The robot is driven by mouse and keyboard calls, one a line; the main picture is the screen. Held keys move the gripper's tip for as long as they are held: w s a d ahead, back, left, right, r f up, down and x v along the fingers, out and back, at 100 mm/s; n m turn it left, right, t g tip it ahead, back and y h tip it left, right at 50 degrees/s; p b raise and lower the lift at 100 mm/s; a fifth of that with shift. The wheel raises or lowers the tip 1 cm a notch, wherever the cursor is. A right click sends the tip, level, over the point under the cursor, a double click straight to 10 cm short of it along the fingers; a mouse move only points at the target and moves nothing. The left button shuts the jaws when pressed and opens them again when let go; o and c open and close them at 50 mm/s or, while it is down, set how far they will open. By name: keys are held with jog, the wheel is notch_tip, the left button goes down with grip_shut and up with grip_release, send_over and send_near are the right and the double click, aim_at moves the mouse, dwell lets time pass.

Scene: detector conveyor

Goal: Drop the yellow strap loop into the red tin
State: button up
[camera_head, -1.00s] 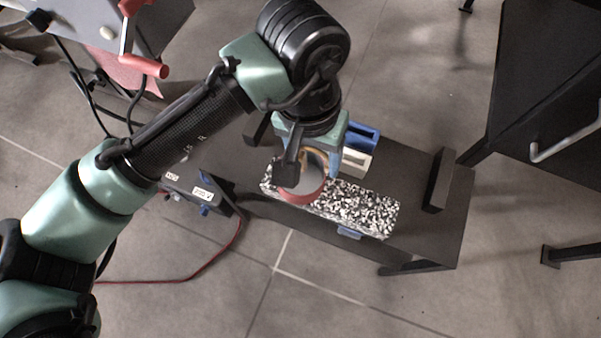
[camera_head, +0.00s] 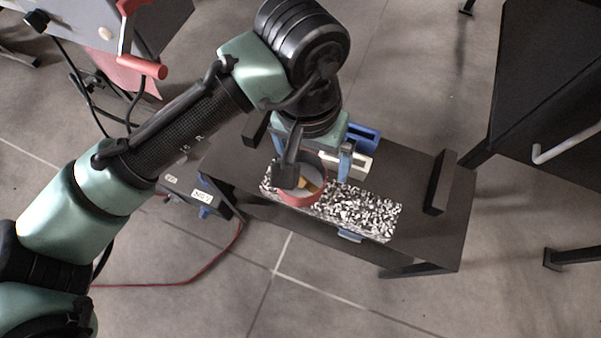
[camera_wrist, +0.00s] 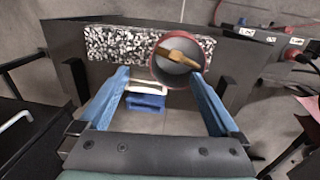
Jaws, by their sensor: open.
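The red tin (camera_head: 301,200) is open-topped and grey inside. It stands at the left end of a speckled black-and-white block, and it also shows in the wrist view (camera_wrist: 160,80). The yellow strap loop (camera_head: 309,187) lies inside the tin, partly hidden by my arm in the head view. In the wrist view the strap loop (camera_wrist: 178,52) shows as a tan band across the inside of the tin. My gripper (camera_head: 320,168) is open and empty above the tin. Its two blue fingers (camera_wrist: 160,76) are spread wide, apart from the strap loop.
The speckled block (camera_head: 365,212) lies on a low black table (camera_head: 425,235) with raised dark end bars (camera_head: 440,182). A blue piece (camera_wrist: 146,102) and a cream piece (camera_wrist: 147,88) sit beside the block. A black cabinet (camera_head: 555,75) stands at right.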

notch_tip(320, 180, up, 12)
jog(key=a+p, duration=0.1)
jog(key=p, duration=0.3)
jog(key=shift+w, duration=0.2)
